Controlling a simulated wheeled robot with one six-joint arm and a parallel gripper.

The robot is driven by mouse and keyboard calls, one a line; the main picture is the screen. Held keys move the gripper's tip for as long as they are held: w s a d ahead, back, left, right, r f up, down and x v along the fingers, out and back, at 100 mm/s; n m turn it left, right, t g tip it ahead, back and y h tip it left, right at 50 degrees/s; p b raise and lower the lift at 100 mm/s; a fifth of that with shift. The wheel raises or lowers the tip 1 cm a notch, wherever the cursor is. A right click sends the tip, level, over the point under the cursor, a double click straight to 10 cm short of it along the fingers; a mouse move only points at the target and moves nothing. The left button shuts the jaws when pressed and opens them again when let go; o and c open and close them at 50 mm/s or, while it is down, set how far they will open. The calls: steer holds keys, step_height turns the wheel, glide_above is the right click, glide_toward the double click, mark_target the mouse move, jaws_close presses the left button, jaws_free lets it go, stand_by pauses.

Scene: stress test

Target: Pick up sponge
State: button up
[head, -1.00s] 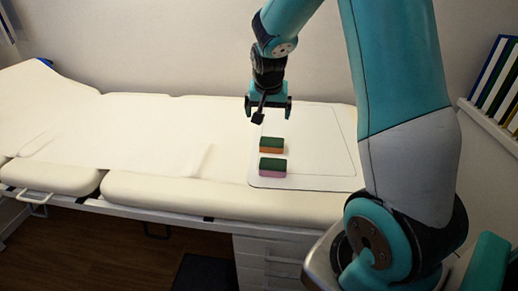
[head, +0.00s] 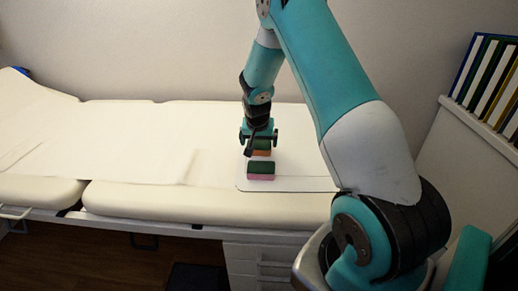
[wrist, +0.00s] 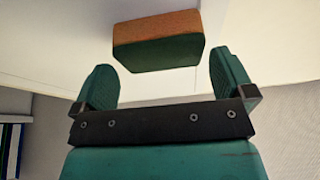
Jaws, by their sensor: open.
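A second sponge, green on top and pink below (head: 261,171), lies on the board nearer the front edge. My gripper (head: 261,138) points down at the orange sponge, open and empty, with its fingers (wrist: 165,75) apart. Contact with the sponge does not show.
The cream padded bed (head: 130,140) runs along the wall, with bare surface to the left of the board. White drawers (head: 255,260) stand under it. A shelf of binders (head: 490,80) is at the right.

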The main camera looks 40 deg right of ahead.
mark_target(259, 144)
steer(key=x, duration=0.3)
steer(key=shift+f, duration=0.1)
steer(key=c, duration=0.6)
step_height(259, 144, up, 20)
steer(key=p, duration=0.1)
stand_by(0.5)
steer(key=shift+o, duration=0.5)
steer(key=shift+c, duration=0.3)
